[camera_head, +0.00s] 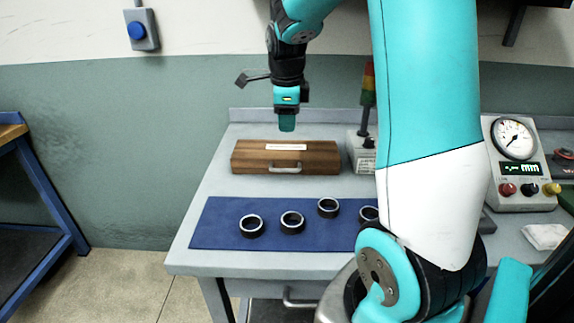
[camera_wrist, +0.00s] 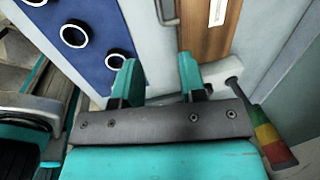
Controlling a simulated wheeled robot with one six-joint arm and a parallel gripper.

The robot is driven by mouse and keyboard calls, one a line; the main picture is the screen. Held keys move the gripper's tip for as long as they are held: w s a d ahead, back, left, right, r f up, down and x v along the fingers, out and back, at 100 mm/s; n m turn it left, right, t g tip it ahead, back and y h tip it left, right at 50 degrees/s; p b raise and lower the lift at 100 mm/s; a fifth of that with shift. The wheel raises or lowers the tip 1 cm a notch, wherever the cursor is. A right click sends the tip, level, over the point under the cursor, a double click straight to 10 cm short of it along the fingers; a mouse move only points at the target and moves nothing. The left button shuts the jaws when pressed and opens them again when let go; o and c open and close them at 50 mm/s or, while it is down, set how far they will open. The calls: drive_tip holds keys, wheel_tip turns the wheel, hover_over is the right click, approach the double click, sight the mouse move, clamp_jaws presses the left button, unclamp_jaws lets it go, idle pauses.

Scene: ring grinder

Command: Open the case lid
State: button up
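The brown wooden case (camera_head: 250,158) sits shut at the back of the worktable, with a metal handle (camera_head: 285,169) on its front and a pale label on top. In the wrist view the case (camera_wrist: 207,38) shows in part at the top, with its handle (camera_wrist: 167,12) at its left edge. My gripper (camera_head: 287,129) hangs above the case, pointing down and apart from it. In the wrist view its two teal fingers (camera_wrist: 157,66) stand apart with nothing between them.
A blue mat (camera_head: 215,220) with several dark rings (camera_head: 251,226) lies in front of the case. A gauge unit (camera_head: 514,165) is at the far right. My arm hides part of the table.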

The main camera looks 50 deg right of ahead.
sight(287, 169)
drive_tip(key=f, duration=0.5)
drive_tip(key=w+d+f, duration=0.1)
drive_tip(key=f, duration=0.3)
drive_tip(key=d+f, duration=0.1)
drive_tip(key=f, duration=0.4)
drive_tip(key=shift+w+f, duration=0.35)
drive_tip(key=shift+w, duration=0.05)
drive_tip(key=shift+a+p, duration=0.1)
drive_tip(key=shift+p, duration=0.2)
clamp_jaws()
